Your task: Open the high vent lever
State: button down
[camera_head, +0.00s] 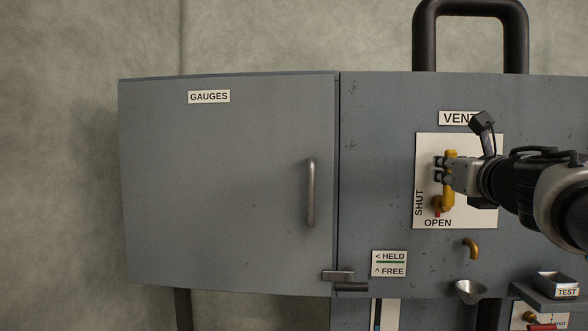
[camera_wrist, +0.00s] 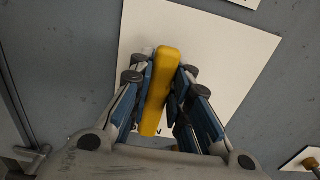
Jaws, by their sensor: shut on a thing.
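The yellow vent lever (camera_head: 450,202) is on a white plate (camera_head: 482,213) under the VENT label, on the right part of the grey cabinet. In the head view the lever stands nearly upright, with SHUT printed up the plate's left side and OPEN below. My gripper (camera_head: 444,170) is shut on the lever's upper part, reaching in from the right. My arm covers part of the plate and label.
A closed GAUGES door (camera_head: 230,180) with a bar handle (camera_head: 311,192) is at left. A latch (camera_head: 345,281) sits below it near a HELD/FREE label (camera_head: 389,264).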

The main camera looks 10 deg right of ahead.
dwell(0.4)
jog(key=c, duration=1.5)
grip_release()
jog(key=shift+a, duration=0.1)
notch_tip(320, 180, up, 10)
